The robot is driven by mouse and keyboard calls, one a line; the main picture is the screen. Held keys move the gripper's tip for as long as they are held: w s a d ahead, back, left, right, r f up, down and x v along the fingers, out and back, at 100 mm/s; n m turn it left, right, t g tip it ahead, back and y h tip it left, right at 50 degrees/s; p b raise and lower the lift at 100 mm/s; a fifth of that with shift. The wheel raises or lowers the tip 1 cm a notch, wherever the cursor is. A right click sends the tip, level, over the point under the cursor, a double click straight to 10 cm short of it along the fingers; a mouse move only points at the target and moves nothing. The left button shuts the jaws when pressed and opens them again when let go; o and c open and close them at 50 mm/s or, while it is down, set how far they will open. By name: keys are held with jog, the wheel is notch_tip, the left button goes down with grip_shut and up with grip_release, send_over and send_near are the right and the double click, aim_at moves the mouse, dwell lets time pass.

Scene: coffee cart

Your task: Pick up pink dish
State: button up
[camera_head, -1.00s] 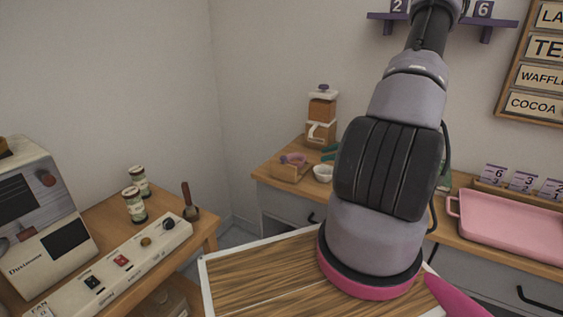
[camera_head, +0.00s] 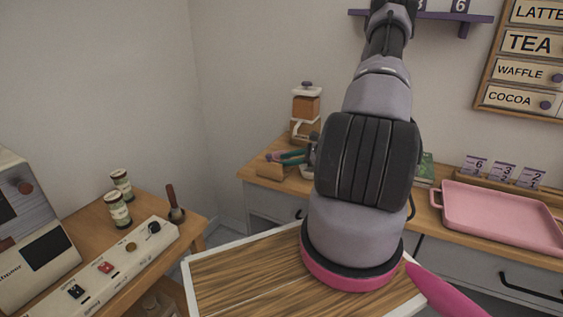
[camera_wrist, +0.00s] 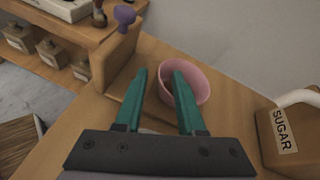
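A small pale pink dish (camera_wrist: 200,82), round and bowl-like, stands upright on the wooden counter in the wrist view. My gripper (camera_wrist: 159,71) is open, with two green fingers pointing at the dish. In that picture the right finger overlaps the dish's opening and the left finger is just outside its left side, so the near rim lies between them. I cannot tell whether either finger touches it. In the head view my green fingers (camera_head: 290,157) show at the counter's left end, and the dish is mostly hidden there.
A wooden holder (camera_head: 269,170) stands left of the dish. A sugar container (camera_wrist: 289,135) stands close on the right in the wrist view. A dispenser (camera_head: 306,108) is behind at the wall. A pink tray (camera_head: 502,218) lies further right on the counter.

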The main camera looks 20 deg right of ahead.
jog(key=shift+w+a, duration=0.15)
grip_shut()
